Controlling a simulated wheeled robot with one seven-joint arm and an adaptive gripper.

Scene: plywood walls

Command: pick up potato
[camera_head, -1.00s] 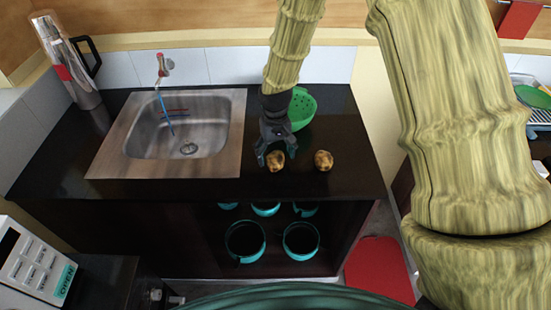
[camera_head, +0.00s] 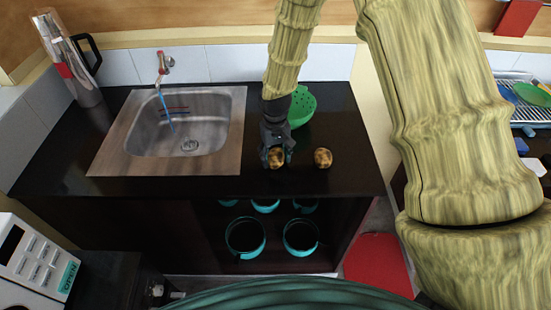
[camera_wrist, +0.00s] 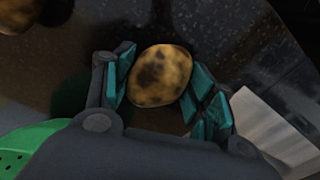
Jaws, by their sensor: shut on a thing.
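A brown, dark-spotted potato (camera_head: 276,158) is between the fingers of my gripper (camera_head: 277,157), at the dark counter to the right of the sink. In the wrist view the potato (camera_wrist: 160,76) sits between the teal finger pads of my gripper (camera_wrist: 162,88), which is shut on it. I cannot tell whether the potato still touches the counter. A second potato (camera_head: 323,157) lies on the counter a little to the right, apart from the gripper.
A green colander (camera_head: 302,106) stands just behind my gripper. The steel sink (camera_head: 215,110) with its faucet (camera_head: 165,62) is to the left. A tall metal flask (camera_head: 75,65) stands at the back left. Pots (camera_head: 245,237) sit on the shelf below. The counter's front strip is clear.

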